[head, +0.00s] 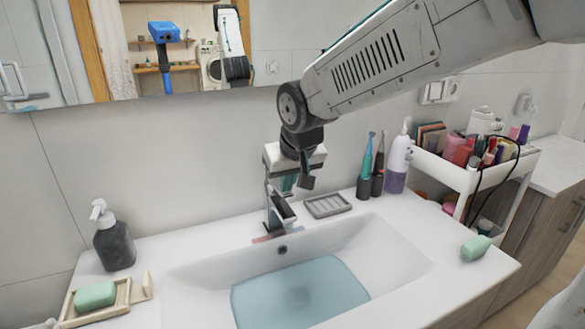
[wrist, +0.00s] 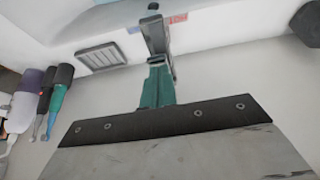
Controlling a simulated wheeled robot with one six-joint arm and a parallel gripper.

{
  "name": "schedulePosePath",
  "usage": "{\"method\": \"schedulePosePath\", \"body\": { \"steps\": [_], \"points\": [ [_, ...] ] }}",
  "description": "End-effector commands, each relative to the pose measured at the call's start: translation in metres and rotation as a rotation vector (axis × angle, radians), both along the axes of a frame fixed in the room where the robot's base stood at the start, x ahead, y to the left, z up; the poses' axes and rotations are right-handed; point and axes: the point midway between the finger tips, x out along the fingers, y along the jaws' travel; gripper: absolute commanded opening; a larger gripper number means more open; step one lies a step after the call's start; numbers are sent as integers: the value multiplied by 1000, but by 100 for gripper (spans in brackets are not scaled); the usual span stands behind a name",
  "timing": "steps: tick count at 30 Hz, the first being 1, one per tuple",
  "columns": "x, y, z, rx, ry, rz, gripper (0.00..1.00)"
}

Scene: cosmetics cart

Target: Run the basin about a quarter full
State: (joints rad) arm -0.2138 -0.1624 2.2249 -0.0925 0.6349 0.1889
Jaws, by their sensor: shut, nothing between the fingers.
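The white basin (head: 400,262) is set in the counter, with a pool of pale blue water (head: 300,292) on its floor. The water covers only the bottom. The grey metal faucet (head: 278,210) stands at the basin's back edge; I cannot make out a stream under its spout. My gripper (head: 288,185) is shut and empty, pointing down just above the faucet's top. In the wrist view the teal fingers (wrist: 158,88) are together, with the faucet (wrist: 155,35) right beyond their tips. Whether they touch its lever I cannot tell.
A soap dispenser (head: 114,240) and a soap dish (head: 112,304) stand left. A grey drain tray (head: 328,206), electric toothbrushes (head: 365,170) and a white-purple bottle (head: 397,166) stand right of the faucet. A green item (head: 475,248) lies near the right edge. A loaded cart (head: 455,178) stands beyond; a mirror hangs above.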

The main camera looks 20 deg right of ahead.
Motion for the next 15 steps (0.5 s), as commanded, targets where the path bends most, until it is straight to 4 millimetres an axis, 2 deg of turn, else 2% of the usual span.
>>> {"method": "schedulePosePath", "body": {
  "steps": [11,15],
  "points": [
    [-3,-1,-6,-2,10,-2,0],
    [-3,-2,-1,-2,10,-2,0]
  ]
}}
